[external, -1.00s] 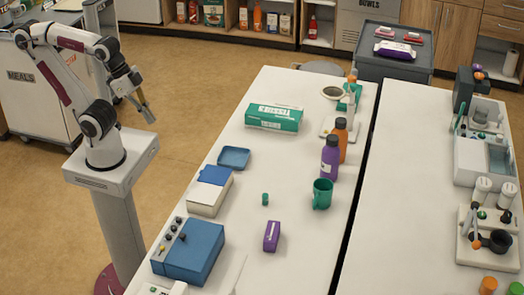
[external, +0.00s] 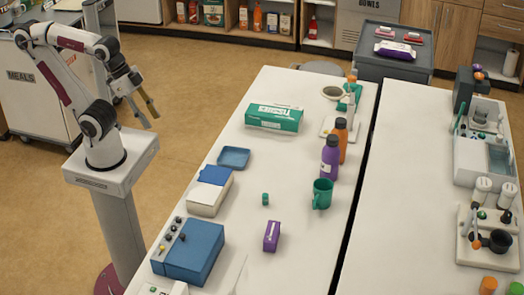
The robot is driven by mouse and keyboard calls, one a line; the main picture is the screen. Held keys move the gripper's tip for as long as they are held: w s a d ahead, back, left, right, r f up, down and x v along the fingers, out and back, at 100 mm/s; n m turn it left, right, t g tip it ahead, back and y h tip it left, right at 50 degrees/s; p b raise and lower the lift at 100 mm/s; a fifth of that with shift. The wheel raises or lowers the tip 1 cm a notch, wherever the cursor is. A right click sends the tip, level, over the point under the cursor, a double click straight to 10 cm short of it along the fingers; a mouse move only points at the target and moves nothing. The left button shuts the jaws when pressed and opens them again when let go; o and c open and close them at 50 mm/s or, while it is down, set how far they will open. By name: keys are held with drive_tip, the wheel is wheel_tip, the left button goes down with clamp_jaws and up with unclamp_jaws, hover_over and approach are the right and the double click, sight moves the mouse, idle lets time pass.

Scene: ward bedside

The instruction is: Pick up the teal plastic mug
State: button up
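The teal plastic mug (external: 322,194) stands upright on the white table (external: 262,178), right of its middle. It is close to a purple bottle (external: 330,158) behind it. My gripper (external: 146,112) is in the air at the left, over the floor and well apart from the mug. Its two fingers are spread with a gap between them, and nothing is held.
A small teal cap-like object (external: 265,199) and a purple box (external: 271,236) lie left of the mug. An orange bottle (external: 341,135) stands behind the purple bottle. A blue tray (external: 234,157), a tissue box (external: 274,117) and a blue device (external: 190,252) occupy the left side.

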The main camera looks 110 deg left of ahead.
sight(320, 197)
drive_tip(key=o, duration=1.4)
drive_tip(key=shift+f, duration=0.1)
drive_tip(key=w+a+f, duration=0.1)
drive_tip(key=w+f, duration=0.6)
drive_tip(key=w, duration=0.7)
drive_tip(key=w+a+f+g+h, duration=0.1)
drive_tip(key=w+f, duration=0.6)
drive_tip(key=w, duration=0.7)
drive_tip(key=w+a+f+g, duration=0.1)
drive_tip(key=w+f, duration=0.6)
drive_tip(key=w, duration=0.7)
drive_tip(key=shift+w+a, duration=0.4)
drive_tip(key=shift+a, duration=0.4)
drive_tip(key=shift+m+t, duration=0.4)
drive_tip(key=shift+t, duration=0.2)
drive_tip(key=w, duration=0.5)
drive_tip(key=shift+w+a+f, duration=0.15)
drive_tip(key=shift+w+a, duration=0.15)
drive_tip(key=shift+w, duration=0.05)
drive_tip(key=shift+m+t, duration=0.7)
drive_tip(key=shift+t, duration=0.1)
drive_tip(key=w+r, duration=0.2)
drive_tip(key=w, duration=0.1)
drive_tip(key=w+r, duration=0.1)
drive_tip(key=shift+w+a+r, duration=0.3)
drive_tip(key=shift+w+r, duration=0.05)
drive_tip(key=shift+r, duration=0.05)
drive_tip(key=shift+f, duration=0.1)
